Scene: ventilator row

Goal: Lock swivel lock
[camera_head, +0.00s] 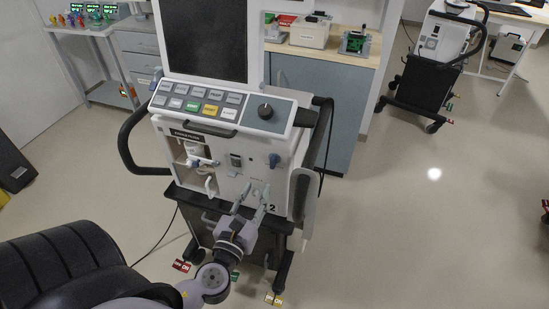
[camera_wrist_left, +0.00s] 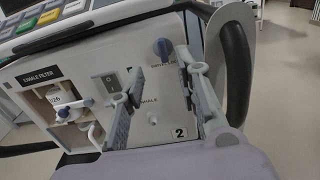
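The ventilator front (camera_head: 240,180) faces me. A dark blue knob (camera_head: 274,160) sits at its upper right; it also shows in the left wrist view (camera_wrist_left: 162,48). A white valve with blue ends (camera_head: 205,162) sits in the filter recess at left, also in the left wrist view (camera_wrist_left: 88,103). My left gripper (camera_head: 252,192) is open and empty in front of the lower panel. In the left wrist view its fingers (camera_wrist_left: 162,75) frame a small white port, with the blue knob beyond and between the tips. My right gripper is not in view.
A control panel (camera_head: 225,104) and dark screen (camera_head: 207,40) stand above. A black side handle (camera_head: 130,140) sticks out left. A cable runs on the floor at left. A counter (camera_head: 330,50) stands behind. Another ventilator (camera_head: 440,60) stands back right; open floor lies right.

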